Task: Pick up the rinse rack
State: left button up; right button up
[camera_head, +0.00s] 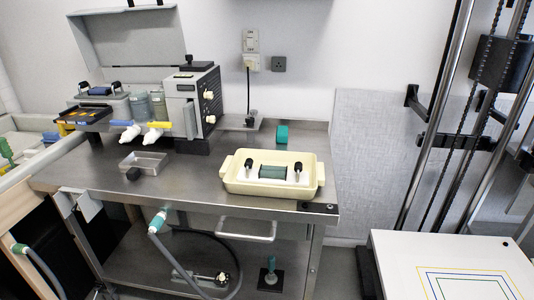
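No object is plainly recognisable as the rinse rack. A likely candidate is a white frame (272,187) with two black-topped posts and a dark green roller, lying inside a cream tray (230,186). The tray has a handle at each end and sits at the right front of a steel table. A similar-looking piece with a blue roller (99,91) is at the left on the processor. Neither of my grippers shows in the head view.
The steel table (190,183) also bears a grey processor (190,107) with its lid raised, a small metal pan (144,161) and a teal roll (282,134). Hoses hang below. A white board (455,265) and vertical rails stand at right. Bare table lies left of the tray.

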aim_at(268, 175)
jog(key=u, duration=0.5)
jog(key=i+l+u, duration=0.15)
jog(key=l+u, duration=0.6)
jog(key=u, duration=0.15)
jog(key=l+u, duration=0.5)
jog(key=l, duration=0.35)
